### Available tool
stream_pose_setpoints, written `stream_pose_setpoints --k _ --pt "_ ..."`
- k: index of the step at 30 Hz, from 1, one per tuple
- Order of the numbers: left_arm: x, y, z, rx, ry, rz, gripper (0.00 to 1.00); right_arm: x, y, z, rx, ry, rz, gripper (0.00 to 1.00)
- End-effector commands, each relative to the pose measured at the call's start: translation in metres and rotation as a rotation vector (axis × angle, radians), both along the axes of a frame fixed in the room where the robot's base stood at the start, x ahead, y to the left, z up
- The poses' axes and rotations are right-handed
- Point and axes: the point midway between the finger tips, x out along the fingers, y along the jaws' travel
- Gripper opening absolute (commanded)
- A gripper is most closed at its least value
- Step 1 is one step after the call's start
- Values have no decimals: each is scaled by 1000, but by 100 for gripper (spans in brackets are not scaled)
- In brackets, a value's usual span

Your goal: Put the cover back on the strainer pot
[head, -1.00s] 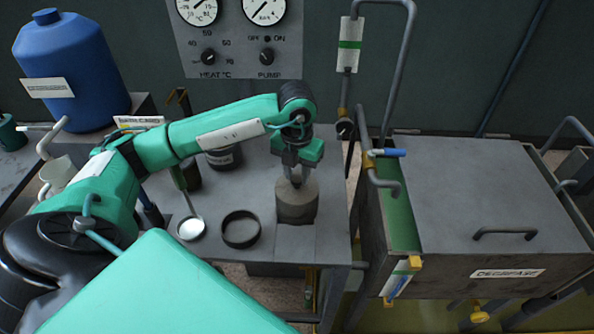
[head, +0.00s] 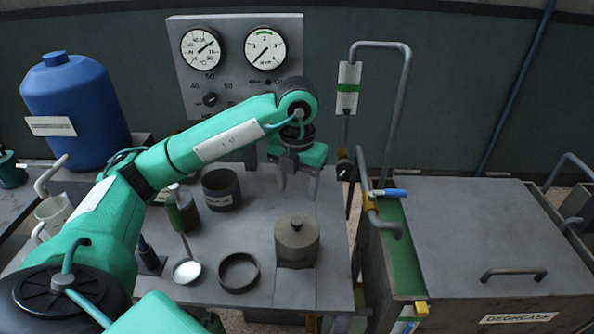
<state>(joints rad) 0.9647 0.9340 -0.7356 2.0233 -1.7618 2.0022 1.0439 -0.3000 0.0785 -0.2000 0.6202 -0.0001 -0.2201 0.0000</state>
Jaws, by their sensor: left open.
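The strainer pot (head: 297,248) appears to be the short grey cylinder standing upright near the front of the grey bench. Its round cover (head: 297,230) with a small knob lies on top and looks level; I cannot tell how snugly it sits. My left gripper (head: 299,187) is open and empty, fingers pointing down, a little above and behind the cover and apart from it. My right gripper is not in view.
A dark open ring (head: 239,286) lies left of the pot, beside a ladle with a pale bowl (head: 186,271). A dark labelled canister (head: 221,190) stands behind. The degrease tank (head: 470,235) is at the right, beyond bent pipes (head: 406,90).

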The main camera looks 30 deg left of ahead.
Motion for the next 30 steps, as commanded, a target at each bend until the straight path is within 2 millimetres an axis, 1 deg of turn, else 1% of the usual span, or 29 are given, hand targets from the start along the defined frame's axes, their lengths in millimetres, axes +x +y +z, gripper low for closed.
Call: stream_pose_setpoints --k 1,3,6,12,30 --pt "1 1 9 2 -5 2 55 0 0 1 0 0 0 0" --pt "1 1 19 2 -5 2 55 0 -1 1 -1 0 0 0" --pt "0 1 29 2 -3 1 55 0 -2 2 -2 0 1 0" --pt "0 1 42 1 -2 1 55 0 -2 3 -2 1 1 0" --pt "0 1 45 1 0 1 55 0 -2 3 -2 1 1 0"
